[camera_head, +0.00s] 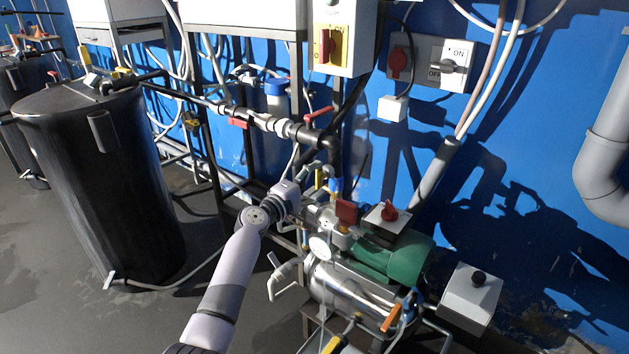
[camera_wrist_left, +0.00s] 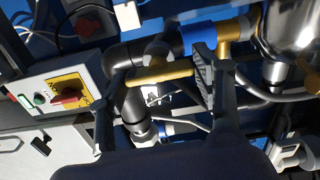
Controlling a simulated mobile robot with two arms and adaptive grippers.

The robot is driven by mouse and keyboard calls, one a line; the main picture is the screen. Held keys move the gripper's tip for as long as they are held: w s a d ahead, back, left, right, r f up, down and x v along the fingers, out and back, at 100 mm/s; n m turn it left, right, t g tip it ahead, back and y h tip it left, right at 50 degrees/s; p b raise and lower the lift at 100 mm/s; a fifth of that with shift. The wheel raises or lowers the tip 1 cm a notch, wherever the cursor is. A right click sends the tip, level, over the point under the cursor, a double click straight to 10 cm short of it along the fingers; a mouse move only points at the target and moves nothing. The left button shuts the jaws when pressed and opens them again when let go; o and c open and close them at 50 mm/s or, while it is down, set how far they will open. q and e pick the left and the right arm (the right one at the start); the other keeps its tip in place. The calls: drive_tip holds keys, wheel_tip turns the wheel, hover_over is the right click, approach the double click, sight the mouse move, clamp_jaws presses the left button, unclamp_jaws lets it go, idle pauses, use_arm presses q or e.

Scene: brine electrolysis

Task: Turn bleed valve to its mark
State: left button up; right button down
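A yellow lever handle (camera_wrist_left: 160,76), which I take as the bleed valve, sits on dark pipework in the left wrist view. It lies nearly level across the picture. In the head view a small yellow piece (camera_head: 319,179) shows beside my left gripper (camera_head: 314,172). In the left wrist view my left gripper (camera_wrist_left: 155,66) is open, with one finger at each end of the handle. The right finger is very near the handle's end; I cannot tell whether it touches. A small white patch (camera_wrist_left: 153,94) shows behind the handle. I cannot make out a mark. My right gripper is out of view.
A black elbow pipe (camera_head: 334,155), red-handled valve (camera_head: 320,115) and steel pump tank (camera_head: 350,292) with green motor (camera_head: 395,258) crowd the left gripper. A black barrel (camera_head: 95,190) stands at left. A switch box (camera_wrist_left: 65,95) is near the left finger.

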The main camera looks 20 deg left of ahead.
use_arm(q)
drive_tip(key=o, duration=0.3)
drive_tip(key=shift+s, duration=0.15)
drive_tip(key=v, duration=1.1)
drive_tip(key=shift+s+a+r, duration=0.1)
drive_tip(key=shift+s+a, duration=0.05)
drive_tip(key=shift+s, duration=0.2)
